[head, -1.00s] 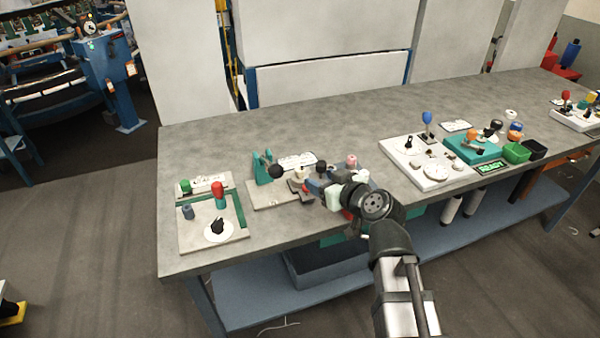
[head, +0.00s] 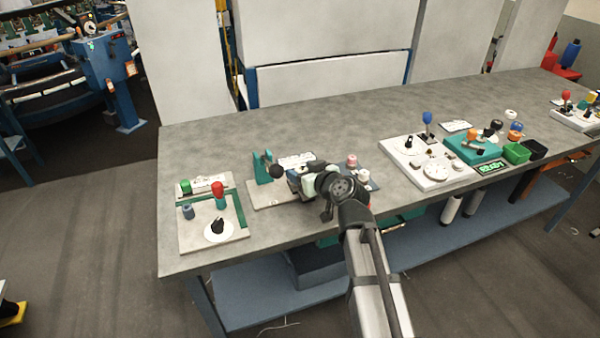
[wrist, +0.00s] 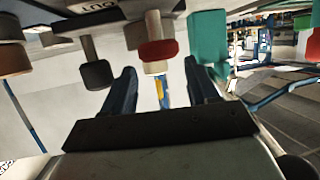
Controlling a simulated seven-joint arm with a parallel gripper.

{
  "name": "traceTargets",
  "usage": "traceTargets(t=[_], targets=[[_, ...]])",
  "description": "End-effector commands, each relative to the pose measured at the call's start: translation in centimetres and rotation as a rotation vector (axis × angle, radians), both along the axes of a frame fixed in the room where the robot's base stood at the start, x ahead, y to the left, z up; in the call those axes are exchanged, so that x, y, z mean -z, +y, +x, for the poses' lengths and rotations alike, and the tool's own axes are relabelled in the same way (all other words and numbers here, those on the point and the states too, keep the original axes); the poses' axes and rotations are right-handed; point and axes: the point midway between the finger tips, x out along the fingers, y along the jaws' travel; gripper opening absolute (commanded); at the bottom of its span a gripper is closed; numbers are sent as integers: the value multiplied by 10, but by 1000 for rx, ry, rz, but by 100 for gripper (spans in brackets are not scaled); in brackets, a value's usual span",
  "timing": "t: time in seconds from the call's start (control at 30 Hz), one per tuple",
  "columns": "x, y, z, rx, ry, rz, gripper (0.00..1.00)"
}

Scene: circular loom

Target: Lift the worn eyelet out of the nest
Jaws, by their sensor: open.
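My gripper (head: 297,178) is over the station with the teal bracket (head: 262,167) and hides much of it in the head view. In the wrist view my gripper (wrist: 160,70) is open and empty, its two dark fingers apart. A pale post with a red rounded end (wrist: 158,49) shows between and beyond the fingertips, apart from them. A dark knob (wrist: 97,73) is left of the fingers. The teal bracket (wrist: 208,40) is close to the right finger. I cannot tell which piece is the worn eyelet, and the nest is not clearly visible.
Pink and white spools (head: 351,161) stand right of my gripper. A board with a red knob (head: 218,188) lies at left, and a white board with dials (head: 432,172) at right. Bare grey tabletop (head: 330,115) lies behind the station.

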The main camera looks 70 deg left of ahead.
Motion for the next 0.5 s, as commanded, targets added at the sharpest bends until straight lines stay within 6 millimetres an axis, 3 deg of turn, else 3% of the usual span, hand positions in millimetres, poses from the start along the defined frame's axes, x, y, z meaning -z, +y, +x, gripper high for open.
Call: traceTargets(t=[0.23,0.5], targets=[[14,32,-2,-1,0,0,59],[18,38,-4,0,0,0,59]])
